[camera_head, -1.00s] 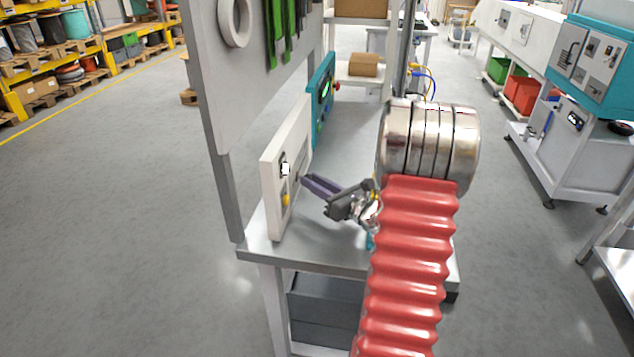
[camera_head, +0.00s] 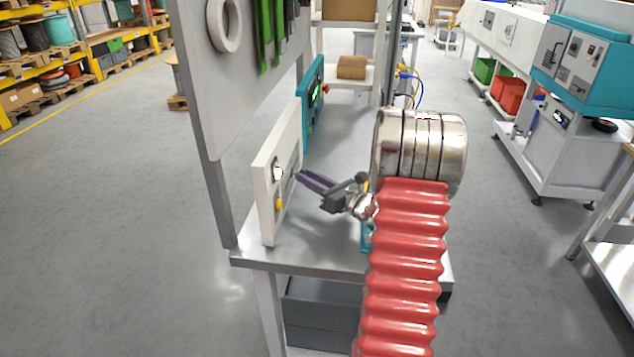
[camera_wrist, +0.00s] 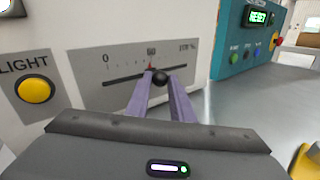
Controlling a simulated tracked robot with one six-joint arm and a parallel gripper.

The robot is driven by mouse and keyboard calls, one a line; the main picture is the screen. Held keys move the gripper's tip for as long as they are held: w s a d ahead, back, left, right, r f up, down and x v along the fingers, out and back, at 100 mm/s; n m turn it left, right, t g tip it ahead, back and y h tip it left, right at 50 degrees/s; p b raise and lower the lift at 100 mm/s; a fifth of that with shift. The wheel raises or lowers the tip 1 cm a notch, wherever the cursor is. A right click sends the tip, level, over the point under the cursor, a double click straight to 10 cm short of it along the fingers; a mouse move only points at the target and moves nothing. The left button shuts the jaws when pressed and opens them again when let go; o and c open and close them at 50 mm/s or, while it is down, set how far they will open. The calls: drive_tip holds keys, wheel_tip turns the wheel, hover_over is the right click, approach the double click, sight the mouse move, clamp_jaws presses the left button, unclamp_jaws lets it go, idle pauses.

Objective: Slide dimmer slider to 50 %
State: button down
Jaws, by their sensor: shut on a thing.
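The dimmer slider shows in the wrist view as a black round knob (camera_wrist: 160,78) on a dark horizontal slot in a grey scale plate (camera_wrist: 112,67). The scale reads 0 at left, what looks like 50 in the middle and a blurred figure with % at right. A small red mark (camera_wrist: 151,67) sits under the middle figure; the knob appears slightly right of it. My gripper (camera_wrist: 163,80) has its two purple fingers shut on the knob, one on each side. In the head view my gripper (camera_head: 301,175) reaches the white panel (camera_head: 266,190); the knob is hidden there.
A yellow LIGHT button (camera_wrist: 35,89) is left of the scale. A teal box with a RESET display (camera_wrist: 258,17) and coloured buttons stands to the right on the metal bench (camera_head: 300,256).

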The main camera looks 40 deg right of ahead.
drive_tip(key=shift+w+d, duration=0.15)
drive_tip(key=shift+d, duration=0.1)
drive_tip(key=c, duration=1.5)
unclamp_jaws()
drive_tip(key=shift+c, duration=0.2)
drive_tip(key=s, duration=0.4)
drive_tip(key=s+d, duration=0.1)
drive_tip(key=s, duration=0.8)
drive_tip(key=shift+s+d, duration=0.35)
